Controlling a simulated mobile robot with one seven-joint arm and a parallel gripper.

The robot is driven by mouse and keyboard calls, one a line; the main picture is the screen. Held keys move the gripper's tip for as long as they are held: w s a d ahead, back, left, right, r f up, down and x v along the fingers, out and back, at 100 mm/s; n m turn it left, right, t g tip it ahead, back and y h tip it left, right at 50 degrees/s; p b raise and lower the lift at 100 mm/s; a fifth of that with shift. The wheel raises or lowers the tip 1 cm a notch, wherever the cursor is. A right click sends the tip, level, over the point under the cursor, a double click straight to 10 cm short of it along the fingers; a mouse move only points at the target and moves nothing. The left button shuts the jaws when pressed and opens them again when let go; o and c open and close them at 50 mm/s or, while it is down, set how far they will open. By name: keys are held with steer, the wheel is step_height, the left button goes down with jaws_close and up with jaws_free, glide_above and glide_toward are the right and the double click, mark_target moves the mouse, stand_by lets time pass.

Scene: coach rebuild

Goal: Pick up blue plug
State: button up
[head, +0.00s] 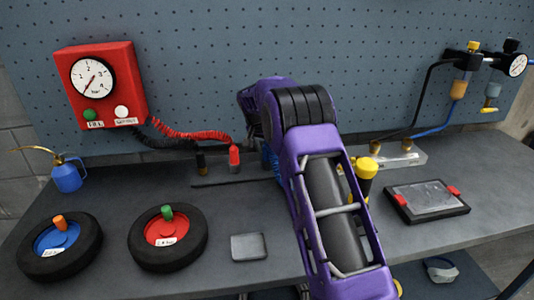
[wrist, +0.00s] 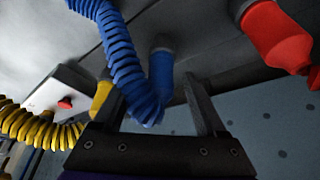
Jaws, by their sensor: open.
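The blue plug (wrist: 160,72) shows in the wrist view between the two dark fingers of my gripper (wrist: 153,88). My gripper is open, and I cannot tell whether either finger touches the plug. A blue coiled hose (wrist: 115,50) runs to the plug and passes by the left finger. In the head view my purple arm reaches over the bench and hides the gripper. Only a bit of blue (head: 270,160) shows at the arm's left edge.
A red plug (wrist: 275,35) stands right of the gripper in the wrist view, and a yellow coiled hose (wrist: 38,127) lies left. In the head view, two wheels (head: 168,238) (head: 60,247), an oil can (head: 68,175), a grey pad (head: 249,247) and a tray (head: 427,201) are on the bench.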

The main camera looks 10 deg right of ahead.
jaws_close()
stand_by(0.4)
step_height(320, 180, up, 15)
steer(key=p, duration=0.1)
stand_by(0.9)
steer(key=shift+f, duration=0.15)
